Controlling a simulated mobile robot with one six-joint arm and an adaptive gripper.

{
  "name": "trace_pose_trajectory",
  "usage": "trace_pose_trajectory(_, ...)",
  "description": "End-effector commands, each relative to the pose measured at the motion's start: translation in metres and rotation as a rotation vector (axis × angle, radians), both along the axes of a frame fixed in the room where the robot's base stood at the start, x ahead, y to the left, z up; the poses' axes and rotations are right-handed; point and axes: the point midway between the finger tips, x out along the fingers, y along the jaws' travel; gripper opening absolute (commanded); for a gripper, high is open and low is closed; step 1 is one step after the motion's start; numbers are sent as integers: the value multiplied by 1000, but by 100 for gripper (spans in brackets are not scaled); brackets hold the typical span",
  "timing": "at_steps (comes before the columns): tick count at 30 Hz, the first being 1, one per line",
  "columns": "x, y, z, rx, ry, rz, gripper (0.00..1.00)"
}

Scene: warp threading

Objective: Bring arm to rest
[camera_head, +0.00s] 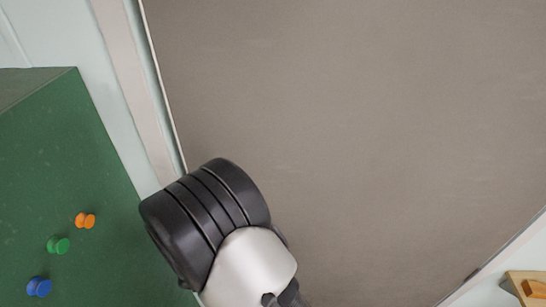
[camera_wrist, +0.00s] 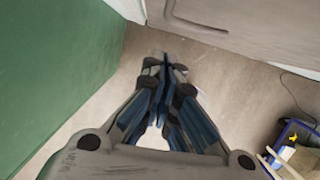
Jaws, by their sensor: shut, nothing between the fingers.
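My gripper (camera_wrist: 165,62) shows in the wrist view, pointing away over the floor. Its blue and grey fingers are together at the tips, with nothing seen between them. It is apart from everything around it. In the head view a black and silver part of my arm shows at bottom centre, to the right of a green block; my gripper cannot be seen there.
The green block (camera_head: 60,150) bears orange (camera_head: 85,220), green (camera_head: 58,245) and blue (camera_head: 38,287) knobs. In the wrist view, a cabinet front with a handle (camera_wrist: 195,22) is at the top, a blue bin (camera_wrist: 298,130) at right. Floor (camera_wrist: 235,85) between is bare.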

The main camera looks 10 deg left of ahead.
Motion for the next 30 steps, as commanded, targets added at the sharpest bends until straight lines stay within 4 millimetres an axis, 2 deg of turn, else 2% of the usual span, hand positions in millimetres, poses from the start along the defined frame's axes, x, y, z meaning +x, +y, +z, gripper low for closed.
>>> trace_pose_trajectory(2, 3, 1, 2, 7, -5, 16, 0)
trace_pose_trajectory(5, 20, 7, 14, 43, -35, 107, 0)
trace_pose_trajectory(8, 49, 13, 40, 94, -108, 304, 0)
trace_pose_trajectory(10, 68, 11, 65, 121, -186, 495, 0)
trace_pose_trajectory(14, 88, -6, 113, 110, -353, 873, 0)
trace_pose_trajectory(18, 85, -45, 151, 5, -525, 1270, 0)
trace_pose_trajectory(22, 65, -95, 166, -175, -640, 1630, 0)
trace_pose_trajectory(26, 31, -154, 161, -407, -672, 1978, 0)
trace_pose_trajectory(30, -13, -226, 137, -677, -577, 2334, 0)
